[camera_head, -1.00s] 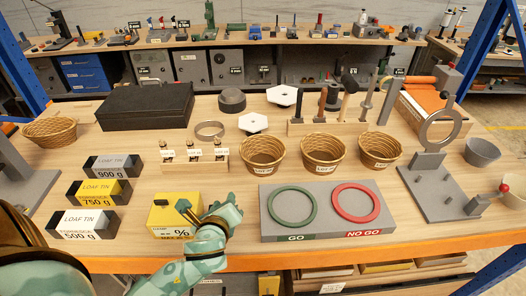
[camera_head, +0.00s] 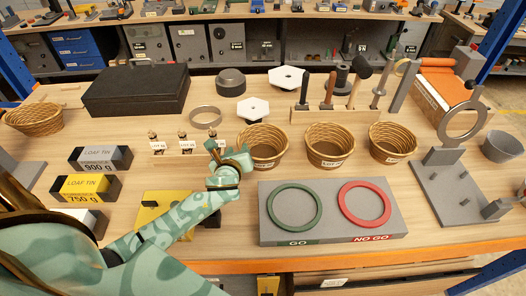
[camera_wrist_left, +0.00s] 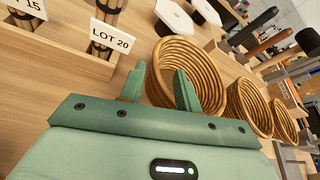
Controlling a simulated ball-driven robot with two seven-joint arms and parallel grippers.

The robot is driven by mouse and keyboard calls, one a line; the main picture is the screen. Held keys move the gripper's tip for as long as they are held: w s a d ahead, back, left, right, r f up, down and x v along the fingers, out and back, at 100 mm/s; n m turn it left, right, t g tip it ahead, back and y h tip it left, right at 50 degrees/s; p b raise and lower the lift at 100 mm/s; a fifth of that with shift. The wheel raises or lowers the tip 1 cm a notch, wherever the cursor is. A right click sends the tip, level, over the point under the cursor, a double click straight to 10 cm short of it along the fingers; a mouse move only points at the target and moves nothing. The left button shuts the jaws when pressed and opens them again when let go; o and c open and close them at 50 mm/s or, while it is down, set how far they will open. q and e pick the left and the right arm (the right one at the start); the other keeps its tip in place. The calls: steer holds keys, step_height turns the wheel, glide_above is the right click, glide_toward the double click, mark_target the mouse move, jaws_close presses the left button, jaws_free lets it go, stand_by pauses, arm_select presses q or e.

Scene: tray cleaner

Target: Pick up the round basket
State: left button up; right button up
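Three round woven baskets with white lot labels stand in a row: a left one (camera_head: 264,147), a middle one (camera_head: 325,146) and a right one (camera_head: 391,145). Another round basket (camera_head: 34,118) stands at the table's left edge. My left gripper (camera_head: 228,152) is open and empty at the left side of the row's left basket, overlapping its edge in the head view. In the left wrist view, the fingers (camera_wrist_left: 160,88) stand apart in front of that basket (camera_wrist_left: 190,72). I cannot tell whether they touch it. My right gripper is not in view.
A wooden lot holder (camera_head: 160,150) stands left of my gripper. The grey GO/NO GO board (camera_head: 330,212) lies in front of the baskets. A wooden tool rack (camera_head: 300,118) stands behind them. My left arm partly covers a yellow box (camera_head: 150,205).

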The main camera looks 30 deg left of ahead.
mark_target(240, 144)
arm_select(q)
steer(key=b+x, duration=0.1)
steer(key=x, duration=0.4)
steer(key=shift+w+a+f, duration=0.1)
steer(key=shift+w, duration=0.15)
steer(key=shift+s, duration=0.1)
jaws_close()
